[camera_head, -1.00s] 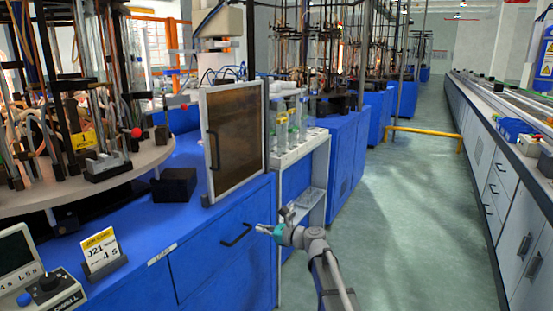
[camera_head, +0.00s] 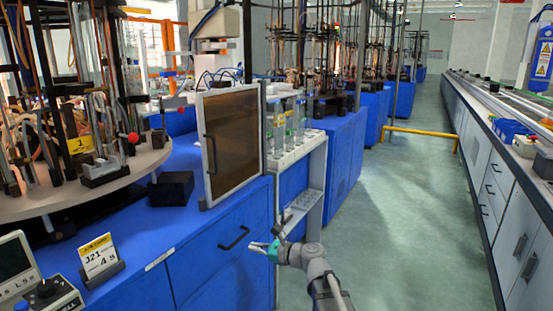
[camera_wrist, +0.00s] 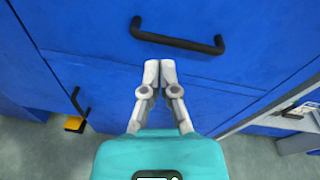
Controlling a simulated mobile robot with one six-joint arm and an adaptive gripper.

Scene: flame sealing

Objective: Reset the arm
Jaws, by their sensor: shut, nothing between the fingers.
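My gripper (camera_head: 254,246) is in front of the blue cabinet (camera_head: 200,268), a little below and right of a black drawer handle (camera_head: 234,238). In the wrist view my gripper (camera_wrist: 160,66) has its two grey fingertips together with nothing between them. The drawer handle (camera_wrist: 178,40) lies just beyond the fingertips in that view, and I see no contact. My arm reaches in from the bottom of the head view, low beside the cabinet.
A framed dark panel (camera_head: 232,140) stands on the bench. A white rack (camera_head: 300,150) with glass tubes is right of it. A round table (camera_head: 95,188) holds glassware at left. The floor aisle (camera_head: 400,220) is clear up to a yellow rail (camera_head: 420,133).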

